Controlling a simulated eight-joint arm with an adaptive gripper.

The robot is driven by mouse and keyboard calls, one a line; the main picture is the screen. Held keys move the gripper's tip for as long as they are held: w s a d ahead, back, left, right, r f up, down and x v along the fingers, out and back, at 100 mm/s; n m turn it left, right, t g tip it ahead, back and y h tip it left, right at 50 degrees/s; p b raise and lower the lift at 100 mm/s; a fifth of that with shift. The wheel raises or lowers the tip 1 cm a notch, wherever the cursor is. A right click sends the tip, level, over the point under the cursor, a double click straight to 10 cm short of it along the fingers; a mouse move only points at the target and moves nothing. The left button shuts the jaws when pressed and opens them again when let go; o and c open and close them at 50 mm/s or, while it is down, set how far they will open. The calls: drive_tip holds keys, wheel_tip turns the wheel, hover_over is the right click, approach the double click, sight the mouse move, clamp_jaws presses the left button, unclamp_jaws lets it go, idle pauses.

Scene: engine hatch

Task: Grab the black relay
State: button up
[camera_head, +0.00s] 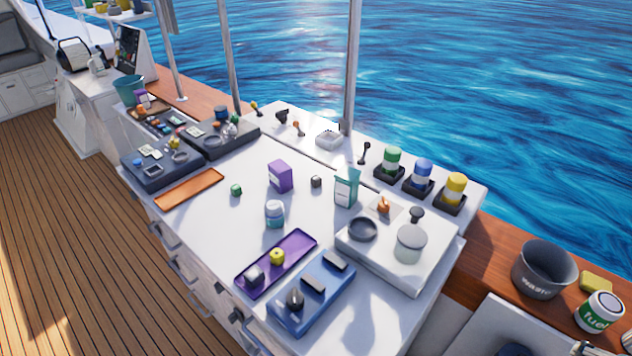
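A small dark grey-to-black cube (316,181) stands on the white counter between a purple box and a teal-and-white carton; it may be the black relay, but it is too small to be sure. Two flat black blocks, one farther back (335,262) and one nearer (313,284), sit in the blue holder (340,292) at the counter's front, beside a dark rounded piece (295,299). I cannot tell which of these is the relay. My gripper is not in view.
The purple box (280,176), teal carton (346,187) and white-teal jar (275,214) stand around mid-counter. A purple tray (291,250) holds a yellow piece and a grey piece. A white stove-like unit (386,266) with a pot is at right. Metal posts (351,70) rise behind.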

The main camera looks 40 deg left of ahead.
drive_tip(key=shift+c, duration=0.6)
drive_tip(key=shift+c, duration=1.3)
